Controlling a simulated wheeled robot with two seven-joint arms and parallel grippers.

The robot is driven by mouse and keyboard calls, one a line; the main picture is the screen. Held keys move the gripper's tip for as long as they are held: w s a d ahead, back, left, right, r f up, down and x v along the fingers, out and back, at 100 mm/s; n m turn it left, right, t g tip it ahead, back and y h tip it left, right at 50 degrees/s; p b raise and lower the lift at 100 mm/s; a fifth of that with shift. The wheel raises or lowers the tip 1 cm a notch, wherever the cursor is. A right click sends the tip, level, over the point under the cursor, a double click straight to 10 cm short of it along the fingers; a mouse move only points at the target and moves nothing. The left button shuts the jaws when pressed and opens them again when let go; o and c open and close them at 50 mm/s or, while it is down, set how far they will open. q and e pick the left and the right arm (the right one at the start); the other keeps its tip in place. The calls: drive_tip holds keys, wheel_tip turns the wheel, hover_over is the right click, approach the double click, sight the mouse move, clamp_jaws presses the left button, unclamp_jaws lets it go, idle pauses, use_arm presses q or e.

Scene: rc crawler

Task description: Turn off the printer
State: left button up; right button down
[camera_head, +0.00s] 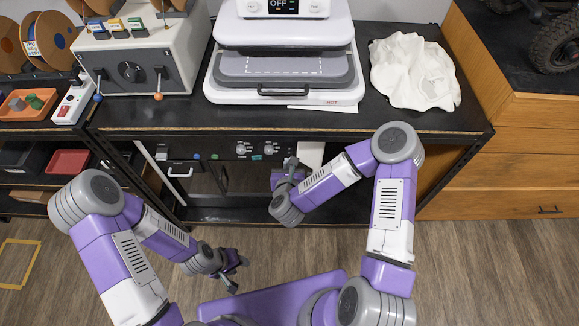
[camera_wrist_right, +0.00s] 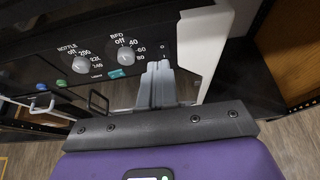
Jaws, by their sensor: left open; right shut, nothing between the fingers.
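The printer's black front panel (camera_head: 228,151) is under the bench top. Its NOZZLE knob (camera_wrist_right: 80,64) and BED knob (camera_wrist_right: 126,55) show in the right wrist view, with printed scales that start at "off". Small 1 and 0 marks stand right of the BED knob. My right gripper (camera_wrist_right: 157,75) is shut and empty, its fingertips in front of the panel just below these marks. I cannot tell if they touch. Any switch there is hidden. My left gripper (camera_head: 238,266) is open and empty, low over the floor and away from the printer.
On the bench top stand a heat press (camera_head: 285,97), a grey control box (camera_head: 135,62) and a crumpled white cloth (camera_head: 413,72). A wooden cabinet (camera_head: 520,140) stands at the right. The bench edge overhangs the printer. The floor in front is clear.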

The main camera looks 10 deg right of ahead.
drive_tip(key=shift+s+a+r+p, duration=0.15)
drive_tip(key=shift+s+a+r, duration=0.05)
drive_tip(key=shift+s+r, duration=0.55)
drive_tip(key=shift+s+a+r+p, duration=0.2)
drive_tip(key=shift+s+r, duration=0.4)
drive_tip(key=shift+s, duration=0.25)
drive_tip(key=s+a+f+n+g+y, duration=0.3)
drive_tip(key=f+n, duration=0.3)
drive_tip(key=n, duration=0.4)
drive_tip(key=s+a+f+n+g+y, duration=0.2)
drive_tip(key=s+f+n+y, duration=0.3)
drive_tip(key=n, duration=0.6)
drive_tip(key=s+d+f+n+g, duration=0.3)
drive_tip(key=s+f+n+g, duration=0.3)
drive_tip(key=s+n, duration=0.5)
drive_tip(key=shift+f+n+g, duration=0.35)
drive_tip(key=shift+n+g, duration=0.25)
drive_tip(key=shift+n, duration=1.6)
drive_tip(key=shift+s, duration=0.1)
